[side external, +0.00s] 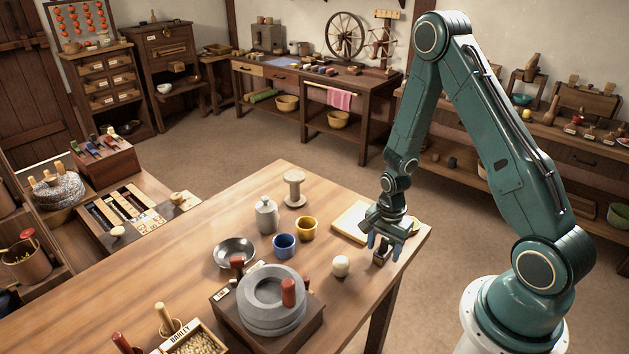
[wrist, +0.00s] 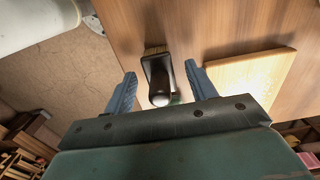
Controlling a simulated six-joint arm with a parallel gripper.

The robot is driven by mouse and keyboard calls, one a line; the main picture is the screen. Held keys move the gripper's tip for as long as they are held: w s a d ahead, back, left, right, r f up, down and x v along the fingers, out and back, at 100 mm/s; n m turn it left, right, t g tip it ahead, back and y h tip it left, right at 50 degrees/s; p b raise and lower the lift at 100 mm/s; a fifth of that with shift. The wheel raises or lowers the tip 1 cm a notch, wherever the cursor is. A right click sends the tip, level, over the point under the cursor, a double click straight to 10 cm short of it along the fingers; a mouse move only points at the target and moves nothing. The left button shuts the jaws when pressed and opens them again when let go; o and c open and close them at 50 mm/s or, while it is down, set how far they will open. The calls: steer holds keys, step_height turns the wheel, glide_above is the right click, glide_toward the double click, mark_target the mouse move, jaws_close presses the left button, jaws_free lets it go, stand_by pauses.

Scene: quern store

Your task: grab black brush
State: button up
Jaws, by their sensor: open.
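The black brush (wrist: 157,72) lies on the wooden table (wrist: 225,25) near its edge. Its pale bristles face away from my gripper and its dark rounded handle points toward it in the wrist view. In the side view the brush (side external: 379,259) is a small dark shape below the fingers, partly hidden by them. My gripper (wrist: 160,70) is open, with one blue finger on each side of the brush and a gap on both sides. In the side view my gripper (side external: 381,247) hangs low over the table's right end.
A pale wooden board (wrist: 252,80) lies right of the brush. A whitish round object (side external: 340,266) stands nearby. A yellow cup (side external: 306,228), a blue cup (side external: 285,246) and a stone quern (side external: 272,300) stand farther left. The table is bare between the cups and board.

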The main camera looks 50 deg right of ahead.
steer(key=shift+f, duration=0.75)
steer(key=c, duration=1.1)
